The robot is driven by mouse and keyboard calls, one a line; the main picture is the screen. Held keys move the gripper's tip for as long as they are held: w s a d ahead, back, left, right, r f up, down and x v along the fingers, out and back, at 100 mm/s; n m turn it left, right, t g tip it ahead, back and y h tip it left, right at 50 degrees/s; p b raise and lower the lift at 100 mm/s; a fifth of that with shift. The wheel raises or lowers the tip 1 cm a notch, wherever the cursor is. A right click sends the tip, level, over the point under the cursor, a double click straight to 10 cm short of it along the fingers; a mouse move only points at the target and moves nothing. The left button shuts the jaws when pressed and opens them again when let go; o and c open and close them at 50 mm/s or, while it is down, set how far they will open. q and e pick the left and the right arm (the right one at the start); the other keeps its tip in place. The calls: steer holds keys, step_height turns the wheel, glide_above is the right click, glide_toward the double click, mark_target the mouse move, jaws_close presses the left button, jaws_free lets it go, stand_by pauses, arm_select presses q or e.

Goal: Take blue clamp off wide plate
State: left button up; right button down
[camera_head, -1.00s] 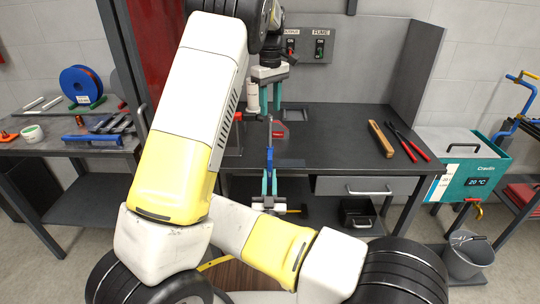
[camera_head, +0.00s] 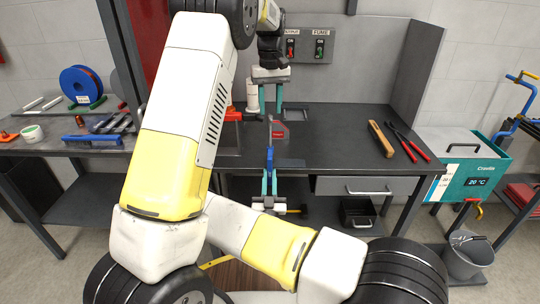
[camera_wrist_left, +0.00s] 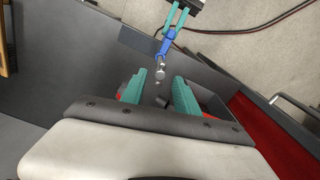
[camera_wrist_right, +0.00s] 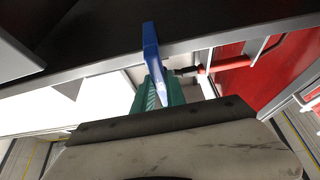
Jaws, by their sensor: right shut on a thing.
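The blue clamp (camera_head: 270,158) is upright at the front edge of the bench. My right gripper (camera_head: 270,186) is shut on it from below; the clamp also shows between the fingers in the right wrist view (camera_wrist_right: 151,42). A flat dark plate (camera_head: 291,163), apparently the wide plate, lies at the bench edge just right of the clamp. I cannot tell whether the clamp's jaws still touch it. My left gripper (camera_head: 270,110) is open and empty above the back of the bench. In the left wrist view, the clamp (camera_wrist_left: 166,44) lies beyond the open fingers.
A red block (camera_head: 279,131) stands between the left gripper and the clamp. An orange-red object (camera_head: 233,115) is left of the left gripper. A wooden-handled tool (camera_head: 381,138) and red-handled pliers (camera_head: 408,142) lie on the right.

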arm_select(q)
steer(key=shift+f, duration=1.3)
jaws_close()
stand_by(0.7)
steer(key=n, duration=1.1)
steer(key=shift+c, duration=2.2)
jaws_free()
steer(key=shift+n, duration=0.3)
steer(key=o, duration=0.4)
